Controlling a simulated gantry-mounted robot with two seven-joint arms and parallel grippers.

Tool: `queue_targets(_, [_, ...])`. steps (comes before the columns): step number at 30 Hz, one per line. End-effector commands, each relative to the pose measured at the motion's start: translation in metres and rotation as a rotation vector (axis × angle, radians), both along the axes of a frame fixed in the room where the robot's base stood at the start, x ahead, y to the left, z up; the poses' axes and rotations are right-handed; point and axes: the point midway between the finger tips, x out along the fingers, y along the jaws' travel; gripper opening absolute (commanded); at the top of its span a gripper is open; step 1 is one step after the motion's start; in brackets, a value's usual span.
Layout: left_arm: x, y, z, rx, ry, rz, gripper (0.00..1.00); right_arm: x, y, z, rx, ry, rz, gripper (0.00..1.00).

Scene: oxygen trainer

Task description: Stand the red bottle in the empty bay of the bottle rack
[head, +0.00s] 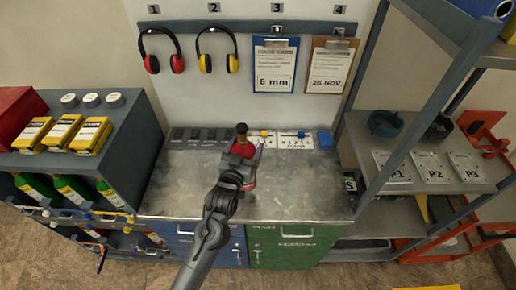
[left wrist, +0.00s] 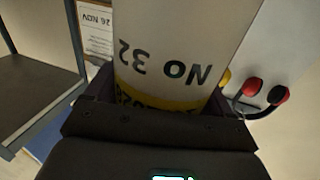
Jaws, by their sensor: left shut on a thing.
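The red bottle (head: 243,149) with a dark top is in my left gripper (head: 240,170), over the metal worktop in the head view. The left wrist view shows the side of a pale cylinder (left wrist: 185,45) between the gripper's jaws (left wrist: 165,108). It has upside-down "NO 32" lettering and a yellow band. My left gripper is shut on it. The bottle rack (head: 17,163) is probably the dark grey unit at the left, with several green bottles (head: 72,190) in its front. I cannot tell which bay is empty. My right gripper is not in view.
The metal worktop (head: 300,195) is mostly clear, with small cards (head: 290,141) along its back edge. Yellow boxes (head: 62,132) and a red box (head: 17,112) stand on top of the left unit. A grey shelf frame (head: 415,110) rises at the right.

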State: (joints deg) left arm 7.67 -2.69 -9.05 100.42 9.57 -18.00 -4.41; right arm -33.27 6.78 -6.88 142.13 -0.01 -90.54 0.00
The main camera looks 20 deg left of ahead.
Motion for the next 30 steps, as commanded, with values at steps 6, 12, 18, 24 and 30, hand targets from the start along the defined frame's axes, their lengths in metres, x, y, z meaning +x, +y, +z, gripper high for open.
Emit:
queue_targets(6, [0.007, 0.027, -0.012, 0.001, -0.011, 0.000, 0.00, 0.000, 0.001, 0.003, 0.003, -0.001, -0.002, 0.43])
queue_targets(12, [0.009, 0.037, -0.018, -0.001, -0.011, -0.001, 0.00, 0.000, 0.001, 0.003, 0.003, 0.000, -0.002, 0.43])
queue_targets(18, [0.010, 0.038, -0.028, -0.001, -0.009, -0.001, 0.00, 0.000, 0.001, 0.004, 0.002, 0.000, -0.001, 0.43])
queue_targets(24, [0.010, 0.038, -0.050, -0.001, -0.009, -0.001, 0.00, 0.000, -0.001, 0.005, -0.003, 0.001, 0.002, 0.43])
queue_targets(30, [0.010, 0.038, -0.059, -0.001, -0.011, -0.001, 0.00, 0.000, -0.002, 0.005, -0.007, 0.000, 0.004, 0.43])
